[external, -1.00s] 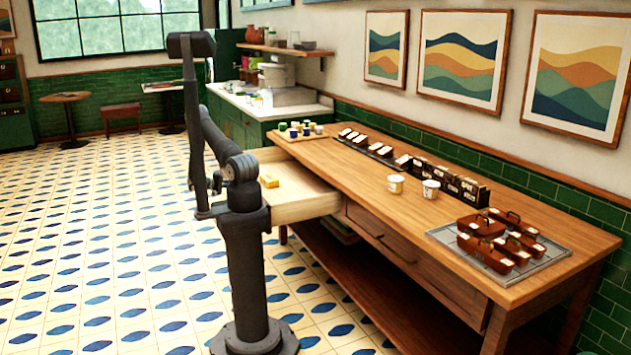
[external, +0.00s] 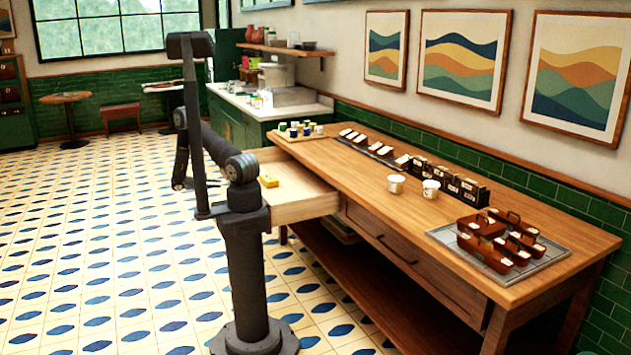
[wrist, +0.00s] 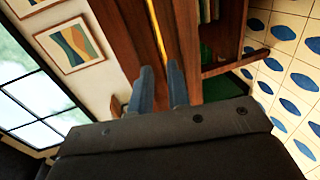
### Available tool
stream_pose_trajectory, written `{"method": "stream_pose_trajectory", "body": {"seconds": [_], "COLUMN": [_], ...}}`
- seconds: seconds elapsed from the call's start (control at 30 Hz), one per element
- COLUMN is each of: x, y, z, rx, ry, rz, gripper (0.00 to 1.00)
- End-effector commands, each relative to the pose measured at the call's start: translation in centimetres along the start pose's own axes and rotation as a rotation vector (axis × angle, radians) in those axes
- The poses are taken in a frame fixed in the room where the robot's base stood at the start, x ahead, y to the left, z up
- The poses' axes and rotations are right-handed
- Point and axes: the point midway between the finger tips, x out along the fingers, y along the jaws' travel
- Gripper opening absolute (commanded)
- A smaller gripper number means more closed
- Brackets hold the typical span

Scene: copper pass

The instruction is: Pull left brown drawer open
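The left drawer (external: 305,207) of the long wooden table is pulled out in the external view, its pale inside showing. A yellow block (external: 269,181) lies in it. My arm hides the drawer's front and any handle on it. My gripper (external: 181,184) is small and dark there, left of the drawer and apart from it. In the wrist view, the two blue-grey fingers of my gripper (wrist: 160,75) stand side by side with a narrow gap and nothing visible between them. Brown wood and a thin yellow strip show beyond them.
The table's other drawer (external: 400,250) is shut. The tabletop holds two white cups (external: 396,184), a metal tray (external: 545,258) with brown boxes, and a row of dark boxes at the back. A low shelf runs under the table.

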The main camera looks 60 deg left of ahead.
Motion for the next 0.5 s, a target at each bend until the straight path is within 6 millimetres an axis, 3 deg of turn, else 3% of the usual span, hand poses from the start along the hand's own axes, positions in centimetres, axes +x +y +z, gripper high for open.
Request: {"method": "stream_pose_trajectory", "body": {"seconds": [0.2,0.5], "x": [-5.2,-8.5], "y": [0.0,0.0], "z": [-0.1,0.0], "rx": [0.001,0.0], "ry": [0.003,0.0], "rz": [0.0,0.0], "gripper": [0.16,0.16]}}
